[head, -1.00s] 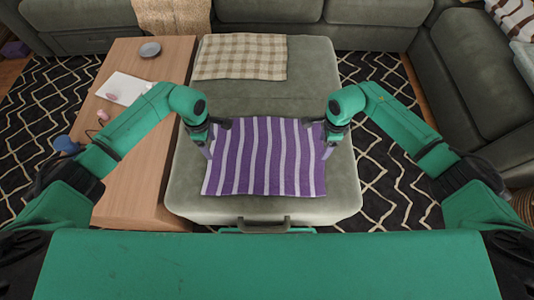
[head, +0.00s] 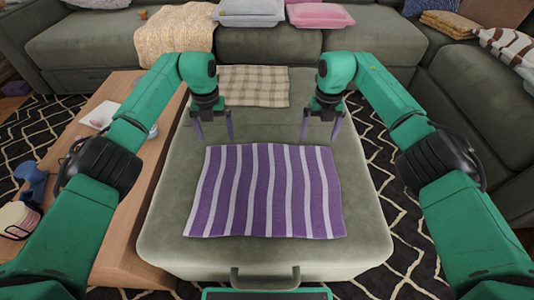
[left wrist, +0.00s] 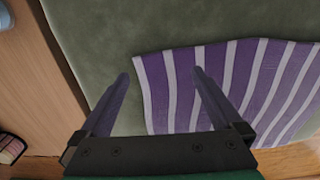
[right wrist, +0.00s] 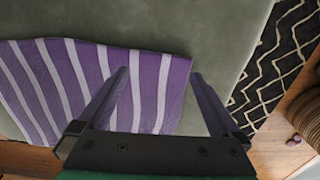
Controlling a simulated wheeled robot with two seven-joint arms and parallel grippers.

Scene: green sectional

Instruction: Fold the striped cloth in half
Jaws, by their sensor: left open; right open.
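The purple and white striped cloth (head: 265,195) lies spread flat on the grey-green ottoman (head: 160,225). My left gripper (head: 213,141) is open and empty above the ottoman by the cloth's far left corner. In the left wrist view the cloth (left wrist: 240,75) lies under and right of the open fingers (left wrist: 160,82). My right gripper (head: 320,140) is open and empty by the cloth's far right corner. In the right wrist view the cloth's corner (right wrist: 175,75) shows between the open fingers (right wrist: 160,76), below them.
A beige checked cloth (head: 253,86) lies on the ottoman's far end. A wooden table (head: 130,225) with small items stands against the left side. Green sofas (head: 375,45) with cushions stand behind and right. Bare ottoman shows between the two cloths.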

